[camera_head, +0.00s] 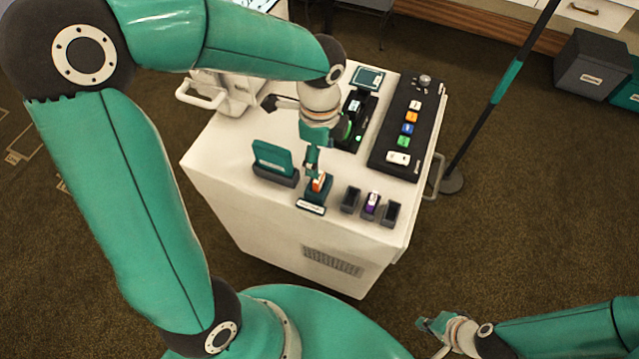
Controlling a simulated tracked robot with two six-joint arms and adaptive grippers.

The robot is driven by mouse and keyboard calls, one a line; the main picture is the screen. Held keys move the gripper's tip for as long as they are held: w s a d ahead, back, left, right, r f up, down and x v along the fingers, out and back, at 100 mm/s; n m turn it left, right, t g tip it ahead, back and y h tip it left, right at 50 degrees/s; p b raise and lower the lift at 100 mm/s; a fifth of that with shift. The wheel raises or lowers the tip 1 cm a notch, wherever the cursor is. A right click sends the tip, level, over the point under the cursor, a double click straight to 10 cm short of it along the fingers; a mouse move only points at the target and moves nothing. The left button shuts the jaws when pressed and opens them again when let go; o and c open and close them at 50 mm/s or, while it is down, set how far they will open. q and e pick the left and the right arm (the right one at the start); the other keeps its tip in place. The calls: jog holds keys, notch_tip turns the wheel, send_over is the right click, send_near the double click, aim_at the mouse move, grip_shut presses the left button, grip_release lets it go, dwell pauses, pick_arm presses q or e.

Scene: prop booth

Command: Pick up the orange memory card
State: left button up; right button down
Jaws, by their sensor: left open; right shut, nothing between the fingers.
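A small orange card (319,185) stands in a dark teal holder (316,198) near the front edge of the white cabinet top. My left gripper (314,165) points down directly over the card, its fingers open and very close to it. I cannot tell whether the fingertips touch the card or straddle it. My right gripper (430,324) is shut and empty, low at the bottom right, well away from the cabinet.
The white cabinet (230,160) carries a teal case (272,157) left of the holder and small dark slots (350,199) to its right, one with a purple piece (372,199). A black panel (385,158) with coloured pieces lies behind. A pole (500,90) stands right.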

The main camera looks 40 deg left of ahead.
aim_at(319, 178)
pick_arm(q)
jog(key=shift+s+d+f, duration=0.1)
jog(key=shift+s+f, duration=0.05)
jog(key=shift+f, duration=1.15)
jog(key=shift+s+d+f, duration=0.1)
jog(key=shift+s+f, duration=0.05)
jog(key=shift+f, duration=1.1)
jog(key=shift+s+f, duration=0.15)
jog(key=shift+f, duration=1.15)
jog(key=c, duration=1.2)
